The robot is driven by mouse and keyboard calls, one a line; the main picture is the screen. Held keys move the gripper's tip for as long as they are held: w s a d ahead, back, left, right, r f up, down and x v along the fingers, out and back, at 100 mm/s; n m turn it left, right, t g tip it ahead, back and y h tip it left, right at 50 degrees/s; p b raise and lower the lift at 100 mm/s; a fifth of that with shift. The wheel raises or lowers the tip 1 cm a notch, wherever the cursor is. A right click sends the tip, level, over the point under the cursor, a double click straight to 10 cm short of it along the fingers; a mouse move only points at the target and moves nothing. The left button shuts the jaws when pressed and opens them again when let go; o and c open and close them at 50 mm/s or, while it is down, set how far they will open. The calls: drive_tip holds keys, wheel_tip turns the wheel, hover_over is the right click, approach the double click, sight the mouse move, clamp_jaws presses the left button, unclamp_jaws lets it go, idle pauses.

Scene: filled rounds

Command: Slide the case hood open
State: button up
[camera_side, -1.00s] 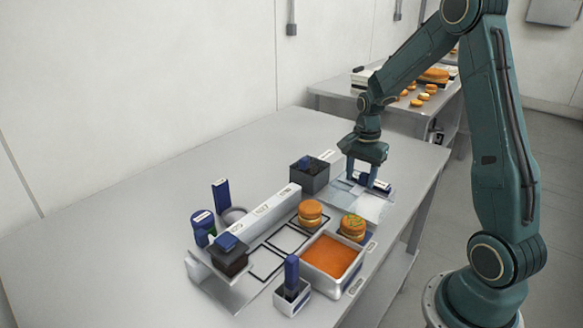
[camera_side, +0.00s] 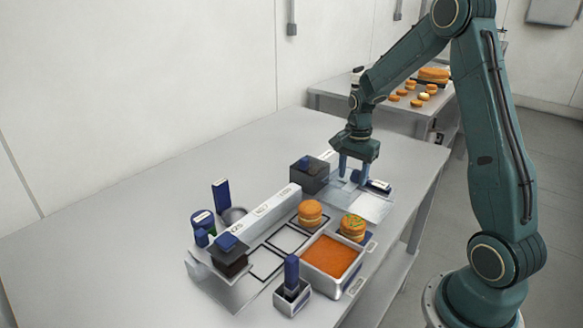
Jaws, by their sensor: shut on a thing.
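The case (camera_side: 377,207) stands at the far right end of the work area, with a pale, glassy top. Its clear case hood (camera_side: 338,190) shows as a faint see-through sheet whose edges are hard to make out. My gripper (camera_side: 356,176) points down over the case with its fingers low at the hood. It is shut on a small blue piece there, which looks like the hood's handle; the fingers partly hide it. A dark blue block with a white label (camera_side: 379,186) lies just right of the fingers.
A dark grey box (camera_side: 309,176) stands close left of my gripper. Two filled rounds (camera_side: 311,212) (camera_side: 353,226), an orange-filled tray (camera_side: 331,256), a small caddy (camera_side: 292,297) and a long labelled rail (camera_side: 262,214) are nearer. The table's left side is clear.

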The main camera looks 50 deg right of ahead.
drive_tip(key=shift+w+a+f, duration=0.1)
drive_tip(key=shift+a+f, duration=0.15)
drive_tip(key=shift+f, duration=0.15)
idle(0.7)
drive_tip(key=o, duration=0.6)
drive_tip(key=shift+w, duration=0.1)
drive_tip(key=shift+c, duration=0.2)
drive_tip(key=shift+o, duration=0.4)
drive_tip(key=shift+r, duration=0.2)
drive_tip(key=o, duration=0.3)
drive_tip(key=shift+r, duration=0.25)
drive_tip(key=shift+o, duration=0.5)
drive_tip(key=shift+w+d+r, duration=0.1)
drive_tip(key=shift+d+r, duration=0.05)
drive_tip(key=shift+r, duration=3.05)
